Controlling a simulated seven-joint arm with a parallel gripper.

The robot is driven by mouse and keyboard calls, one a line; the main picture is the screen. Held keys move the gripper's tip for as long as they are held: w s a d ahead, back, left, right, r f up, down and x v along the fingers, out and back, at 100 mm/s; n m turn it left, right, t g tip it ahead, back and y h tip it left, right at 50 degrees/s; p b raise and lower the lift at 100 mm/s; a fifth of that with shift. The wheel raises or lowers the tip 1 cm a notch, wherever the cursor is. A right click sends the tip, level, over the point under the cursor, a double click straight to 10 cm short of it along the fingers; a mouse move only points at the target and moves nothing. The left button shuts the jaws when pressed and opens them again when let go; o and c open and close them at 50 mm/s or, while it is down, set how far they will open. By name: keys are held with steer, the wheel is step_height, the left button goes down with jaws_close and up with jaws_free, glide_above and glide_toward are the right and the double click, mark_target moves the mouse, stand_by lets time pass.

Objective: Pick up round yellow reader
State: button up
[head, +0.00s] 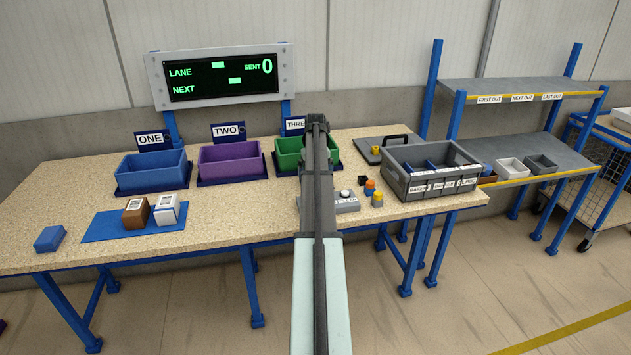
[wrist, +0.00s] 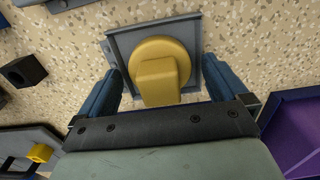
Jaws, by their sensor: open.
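The round yellow reader (wrist: 163,68) shows in the wrist view as a yellow disc with a raised block on it. It sits on a square grey plate (wrist: 119,42) on the speckled bench top. My gripper (wrist: 158,75) is open, with a blue finger on each side of the reader and a gap to it on both sides. How far the fingertips are above the plate is hard to tell. In the head view my arm reaches over the bench, and I cannot make out the reader there; my arm seems to hide it.
Blue (head: 151,172), purple (head: 230,162) and green (head: 289,152) bins stand along the back. A grey divided crate (head: 410,187) is at the right. A black block (wrist: 22,71) lies left of the reader in the wrist view.

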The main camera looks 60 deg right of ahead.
steer(key=c, duration=1.1)
step_height(320, 180, up, 10)
stand_by(0.4)
